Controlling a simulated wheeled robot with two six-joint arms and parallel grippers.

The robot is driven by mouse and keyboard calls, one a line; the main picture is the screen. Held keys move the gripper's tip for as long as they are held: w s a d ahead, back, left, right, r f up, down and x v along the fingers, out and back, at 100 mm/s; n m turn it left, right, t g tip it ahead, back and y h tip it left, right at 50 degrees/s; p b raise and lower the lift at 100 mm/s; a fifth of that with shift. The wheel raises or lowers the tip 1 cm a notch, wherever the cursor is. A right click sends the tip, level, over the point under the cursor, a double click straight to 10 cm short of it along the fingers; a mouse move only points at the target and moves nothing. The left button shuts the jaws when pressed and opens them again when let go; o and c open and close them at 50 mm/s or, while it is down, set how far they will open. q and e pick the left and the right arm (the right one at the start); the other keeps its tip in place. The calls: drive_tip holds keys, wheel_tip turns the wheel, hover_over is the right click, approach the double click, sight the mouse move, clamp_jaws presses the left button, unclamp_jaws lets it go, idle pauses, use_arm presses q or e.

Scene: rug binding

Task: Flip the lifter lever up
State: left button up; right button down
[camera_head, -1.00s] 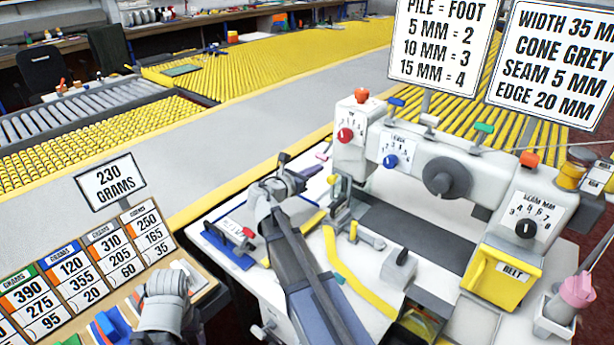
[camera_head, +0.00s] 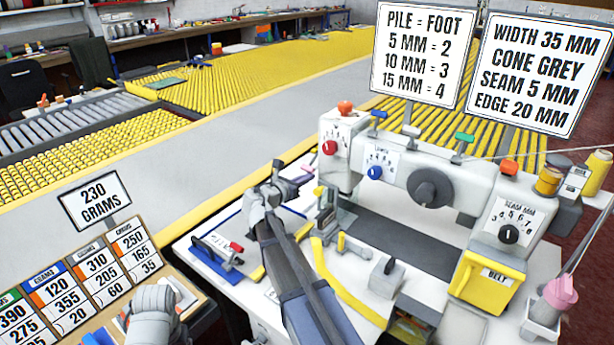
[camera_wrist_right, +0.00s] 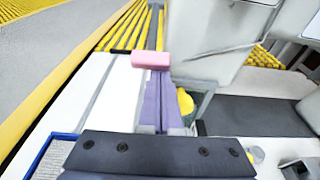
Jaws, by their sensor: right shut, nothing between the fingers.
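The sewing machine (camera_head: 400,195) stands on the white table at the right. A pink block (camera_wrist_right: 151,61), seemingly the lifter lever's grip, sits by the machine head in the right wrist view. It also shows small in the head view (camera_head: 308,169). My right gripper (camera_wrist_right: 163,90) is shut and empty, its lavender fingers pointing at the pink block and overlapping its lower edge. I cannot tell whether they touch. In the head view the right gripper (camera_head: 298,183) is left of the machine head. My left gripper (camera_head: 155,305) is low at the left, its fingers unclear.
A blue clamp-like fixture (camera_head: 217,258) and a yellow curved guide (camera_head: 345,285) lie near my right arm. A red dial (camera_head: 329,147) and blue dial (camera_head: 375,173) sit on the machine. The grey walkway (camera_head: 215,150) behind is clear.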

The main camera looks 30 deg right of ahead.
wheel_tip(320, 180, up, 12)
drive_tip(key=g+y+p, duration=0.4)
drive_tip(key=y+p, duration=0.5)
drive_tip(key=p, duration=1.8)
drive_tip(key=shift+a+y, duration=0.15)
drive_tip(key=shift+y, duration=0.25)
drive_tip(key=shift+r, duration=0.2)
drive_tip(key=shift+w+r, duration=0.1)
